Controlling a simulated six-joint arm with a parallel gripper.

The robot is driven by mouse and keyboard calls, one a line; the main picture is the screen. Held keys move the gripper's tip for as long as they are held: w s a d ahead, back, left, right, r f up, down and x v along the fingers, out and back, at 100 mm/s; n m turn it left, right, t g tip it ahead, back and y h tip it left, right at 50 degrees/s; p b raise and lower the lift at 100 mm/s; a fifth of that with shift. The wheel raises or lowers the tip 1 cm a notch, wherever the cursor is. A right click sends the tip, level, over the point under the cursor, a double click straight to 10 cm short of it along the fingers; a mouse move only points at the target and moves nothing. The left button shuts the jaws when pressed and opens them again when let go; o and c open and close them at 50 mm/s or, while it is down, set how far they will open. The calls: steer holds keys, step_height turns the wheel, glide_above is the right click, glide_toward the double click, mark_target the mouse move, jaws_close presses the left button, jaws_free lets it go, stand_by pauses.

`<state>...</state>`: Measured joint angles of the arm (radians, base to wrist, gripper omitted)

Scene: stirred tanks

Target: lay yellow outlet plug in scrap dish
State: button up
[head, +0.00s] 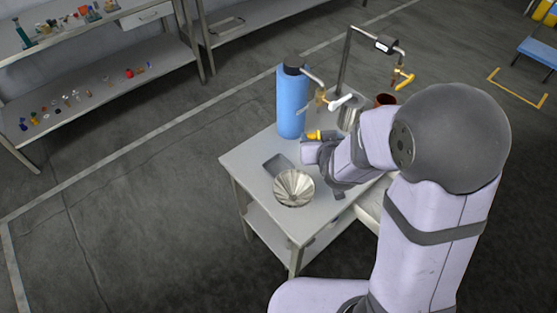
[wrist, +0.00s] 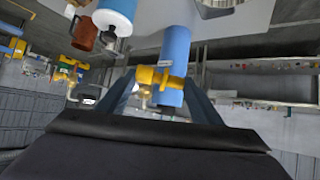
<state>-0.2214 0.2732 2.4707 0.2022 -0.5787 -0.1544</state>
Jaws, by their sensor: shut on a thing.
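My gripper (wrist: 162,88) is shut on the yellow outlet plug (wrist: 158,77), which sits crosswise between the two fingertips. In the head view the plug (head: 324,135) shows as a small yellow piece at my gripper (head: 318,141), beside the lower part of the blue tank (head: 291,105). The blue tank also stands behind the plug in the wrist view (wrist: 175,50). A shallow grey rectangular dish (head: 279,164), which looks like the scrap dish, lies on the table left of my gripper. Its inside appears empty. My wrist hides part of the table.
A fluted metal bowl (head: 293,188) stands in front of the grey dish. A reddish-brown cup (head: 385,100) and a bent metal pipe stand (head: 347,62) with a yellow fitting (head: 404,78) are at the back right. The table's (head: 239,170) left corner is clear.

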steer(key=w+a+f+n+b, duration=0.1)
steer(key=w+a+f+b, duration=0.3)
steer(key=a, duration=0.4)
steer(key=m+h+b, duration=0.1)
steer(key=m+b, duration=0.1)
steer(key=b, duration=0.4)
glide_above(278, 168)
steer(key=a, duration=0.5)
step_height(278, 168, down, 4)
steer(key=r, duration=0.1)
step_height(278, 168, down, 3)
steer(key=a+m+h+b, duration=0.3)
steer(key=shift+s+d+f+m+g+h, duration=0.3)
steer(key=shift+d+f, duration=0.2)
steer(key=shift+f, duration=1.3)
steer(key=shift+s+d+f+m+g+h, duration=0.15)
steer(key=shift+s+d+f+h, duration=0.35)
steer(key=shift+f, duration=1.35)
steer(key=shift+s+d+f+m+g+h, duration=0.2)
steer(key=shift+d+f, duration=0.35)
steer(key=shift+f, duration=1.25)
steer(key=shift+f, duration=0.35)
steer(key=o, duration=1)
steer(key=shift+r, duration=0.1)
